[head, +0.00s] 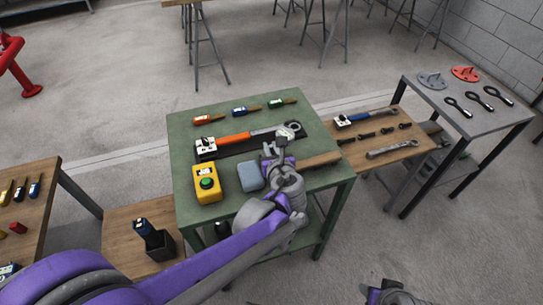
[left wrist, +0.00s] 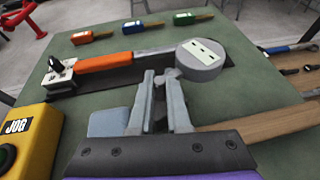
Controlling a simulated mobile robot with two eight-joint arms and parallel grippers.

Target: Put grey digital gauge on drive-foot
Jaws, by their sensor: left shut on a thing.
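The grey digital gauge (head: 291,130) has a round grey body and a pale display face. In the left wrist view the gauge (left wrist: 200,58) is just beyond my left fingertips, with its short stem at them. My left gripper (head: 270,151) is shut on the gauge above the green table; the fingertips (left wrist: 161,76) hide most of the grip. Behind them lies an orange-handled tool (head: 234,139) on a dark base, with a black-and-white block (head: 206,148) at its left end. I cannot tell which part is the drive-foot. My right gripper (head: 392,293) shows only partly at the bottom edge.
A yellow JOG box (head: 205,183) stands left on the green table (head: 190,115). A blue-grey block (head: 250,176) and wooden bar (head: 318,160) lie beneath my left gripper. Orange, blue and green small tools line the back. A wooden table with wrenches (head: 390,152) adjoins at right.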

